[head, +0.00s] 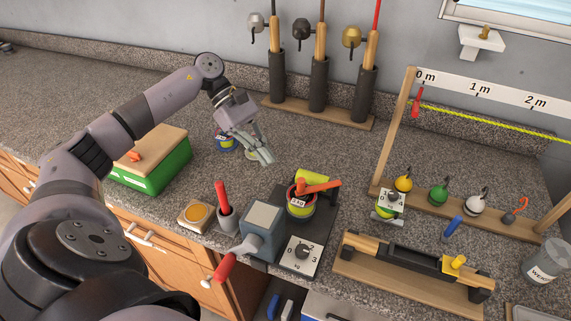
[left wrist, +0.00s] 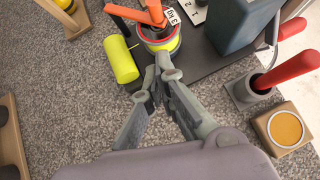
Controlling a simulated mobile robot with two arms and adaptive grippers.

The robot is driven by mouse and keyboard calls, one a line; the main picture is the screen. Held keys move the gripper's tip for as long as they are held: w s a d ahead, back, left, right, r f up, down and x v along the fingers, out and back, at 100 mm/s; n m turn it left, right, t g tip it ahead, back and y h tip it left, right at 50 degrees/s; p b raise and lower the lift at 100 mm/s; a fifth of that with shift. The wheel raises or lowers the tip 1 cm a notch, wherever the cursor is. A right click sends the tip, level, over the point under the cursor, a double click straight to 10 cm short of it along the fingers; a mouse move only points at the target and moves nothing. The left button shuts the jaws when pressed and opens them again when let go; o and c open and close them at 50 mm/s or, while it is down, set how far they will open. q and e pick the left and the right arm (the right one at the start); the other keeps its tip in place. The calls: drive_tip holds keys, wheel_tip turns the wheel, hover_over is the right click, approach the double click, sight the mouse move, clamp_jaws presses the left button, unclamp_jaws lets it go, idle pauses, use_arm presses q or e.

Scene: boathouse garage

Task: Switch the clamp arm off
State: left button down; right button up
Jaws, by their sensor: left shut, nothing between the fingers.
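The clamp arm appears to be the orange lever (head: 318,187) on the dark line-winding stand (head: 325,222). It reaches across the top of a red-and-yellow spool (head: 298,207) and lies roughly level. In the left wrist view, orange bars (left wrist: 148,16) cross over the spool (left wrist: 160,40). A yellow-green cylinder (head: 312,176) lies beside the spool. My left gripper (head: 266,155) is shut and empty above the counter, behind and left of the stand. In the left wrist view its fingertips (left wrist: 160,82) point toward the spool; contact is not clear. My right gripper is not in view.
A grey block with a red handle (head: 262,230) and a dial plate (head: 301,256) are on the stand. A red-handled tool in a cup (head: 225,205), a wax tin (head: 196,215) and a green box (head: 152,165) stand left. Another spool (head: 225,142) is behind my gripper.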

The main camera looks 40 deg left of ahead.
use_arm(q)
drive_tip(key=d+f+p, duration=0.1)
drive_tip(key=d+p, duration=0.1)
drive_tip(key=d, duration=0.4)
drive_tip(key=shift+s+f+p, duration=0.15)
drive_tip(key=shift+f+p, duration=0.25)
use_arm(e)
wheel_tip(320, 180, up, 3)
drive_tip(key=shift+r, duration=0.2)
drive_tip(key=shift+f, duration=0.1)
